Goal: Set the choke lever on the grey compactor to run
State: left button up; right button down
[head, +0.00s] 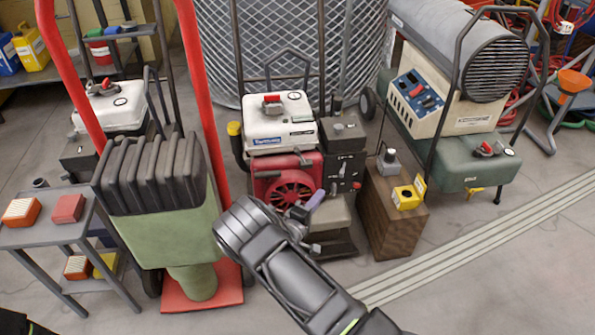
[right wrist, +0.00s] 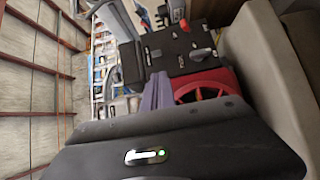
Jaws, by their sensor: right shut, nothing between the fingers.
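The compactor stands in the middle of the head view, with a white tank (head: 275,122), a red engine with a fan (head: 287,187) and a black control panel (head: 344,165) on its right side. The panel carries small levers; in the right wrist view a grey lever (right wrist: 201,53) stands out from the panel (right wrist: 178,50). I cannot tell its setting or read its markings. My right gripper (head: 314,199) is shut and empty, in front of the red engine and just below the panel. Its purple finger also shows in the right wrist view (right wrist: 158,92). My left gripper is not in view.
A brown box (head: 390,225) with a yellow item (head: 406,197) stands right of the compactor. A green machine with a black ribbed top (head: 160,175) is at left, beside a grey cart (head: 52,234). A beige and green heater (head: 450,95) is at right. The floor at front right is clear.

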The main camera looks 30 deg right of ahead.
jog(key=shift+w+a+r, duration=0.15)
jog(key=shift+w+r, duration=0.05)
jog(key=b, duration=0.3)
send_near(343, 168)
jog(key=w+d+f, duration=0.1)
jog(key=w+d, duration=0.2)
jog(key=w, duration=0.1)
jog(key=shift+w+d, duration=0.2)
jog(key=shift+d, duration=0.15)
